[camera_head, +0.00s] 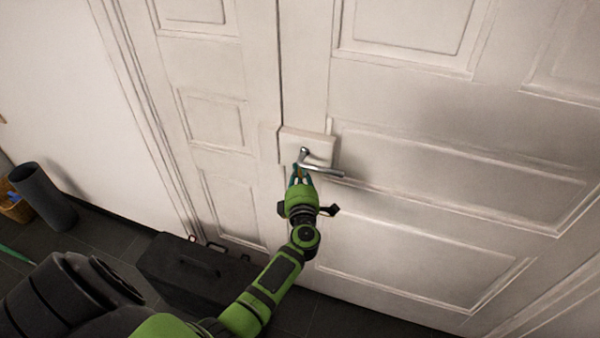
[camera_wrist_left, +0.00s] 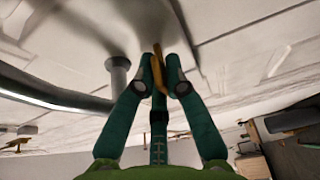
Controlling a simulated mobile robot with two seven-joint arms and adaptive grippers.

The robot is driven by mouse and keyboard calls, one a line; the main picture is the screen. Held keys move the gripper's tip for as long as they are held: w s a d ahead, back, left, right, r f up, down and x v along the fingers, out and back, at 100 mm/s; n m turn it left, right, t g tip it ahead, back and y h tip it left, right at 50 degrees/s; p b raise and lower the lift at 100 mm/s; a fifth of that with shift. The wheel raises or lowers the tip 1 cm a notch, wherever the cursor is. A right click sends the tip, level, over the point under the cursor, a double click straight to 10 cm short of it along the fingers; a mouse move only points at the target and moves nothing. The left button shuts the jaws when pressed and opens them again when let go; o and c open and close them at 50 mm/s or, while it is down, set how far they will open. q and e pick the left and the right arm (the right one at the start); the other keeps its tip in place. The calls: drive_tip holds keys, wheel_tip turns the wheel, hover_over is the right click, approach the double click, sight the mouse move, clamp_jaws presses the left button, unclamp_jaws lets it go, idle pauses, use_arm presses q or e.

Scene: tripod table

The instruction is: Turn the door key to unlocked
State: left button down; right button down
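The white door (camera_head: 420,120) has a pale lock plate (camera_head: 318,150) with a grey lever handle (camera_head: 325,171) pointing right. In the left wrist view the brass-coloured door key (camera_wrist_left: 157,68) stands in the lock area, slightly tilted, between the teal fingertips of my left gripper (camera_wrist_left: 159,80). The fingers are drawn close on both sides of the key and appear to be closed on it. The handle (camera_wrist_left: 50,88) passes left of the fingers. In the head view the same gripper (camera_head: 297,176) is just below the handle and largely covers the key. My right gripper is not visible.
A black case (camera_head: 195,272) lies on the dark floor beside the door. A dark cylindrical bin (camera_head: 42,195) and a wicker basket (camera_head: 15,207) stand at the far left. The handle is very close to my left fingers. The door face to the right is clear.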

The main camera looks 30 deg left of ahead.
use_arm(q)
drive_tip(key=shift+f+m, duration=0.1)
drive_tip(key=shift+m, duration=0.2)
drive_tip(key=m+t+b, duration=0.1)
drive_tip(key=m, duration=0.1)
drive_tip(key=shift+f+m, duration=0.1)
drive_tip(key=shift+m, duration=0.2)
drive_tip(key=m+t+b, duration=0.1)
drive_tip(key=m, duration=0.2)
drive_tip(key=m+t+b, duration=0.1)
drive_tip(key=m, duration=0.2)
drive_tip(key=shift+d+t, duration=0.1)
drive_tip(key=shift+t, duration=0.2)
drive_tip(key=m+t+h, duration=0.1)
drive_tip(key=m, duration=0.2)
drive_tip(key=m+t+h+b, duration=0.1)
drive_tip(key=m, duration=0.2)
drive_tip(key=shift+f+b, duration=0.1)
drive_tip(key=shift+b, duration=0.2)
drive_tip(key=shift+m+t+h, duration=0.4)
drive_tip(key=shift+m+h, duration=0.4)
drive_tip(key=shift+m, duration=0.95)
drive_tip(key=shift+m+t+h, duration=0.4)
drive_tip(key=shift+m+h, duration=0.4)
drive_tip(key=shift+m, duration=1.25)
drive_tip(key=c, duration=1.6)
unclamp_jaws()
